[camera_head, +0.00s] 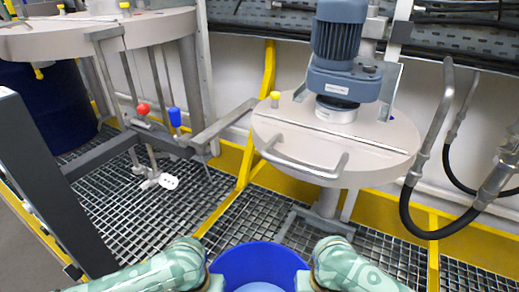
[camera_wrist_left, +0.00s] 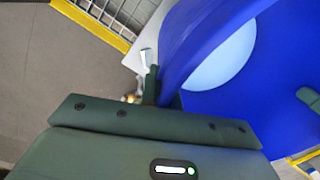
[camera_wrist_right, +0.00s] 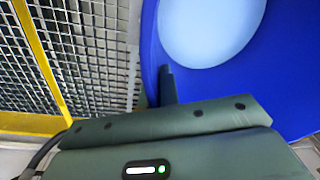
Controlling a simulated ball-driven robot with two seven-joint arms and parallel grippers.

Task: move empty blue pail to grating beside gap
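The blue pail (camera_head: 258,262) is at the bottom middle of the head view, between my two arms. Its open top shows a plain pale blue round area inside. My left gripper (camera_wrist_left: 158,92) appears shut on the pail's rim, with the blue wall at its fingers. My right gripper (camera_wrist_right: 160,88) appears shut on the opposite side of the rim. In the head view both gripper tips are largely hidden. The pail's underside is hidden, so I cannot tell its height above the floor. The metal grating (camera_head: 222,232) lies ahead of the pail. I cannot clearly pick out the gap.
Yellow beams (camera_head: 242,160) edge the grating. Black hoses (camera_head: 430,233) hang at right. A dark blue drum (camera_head: 45,110) and a grey post (camera_head: 50,185) stand at left. Open grating lies at left-centre.

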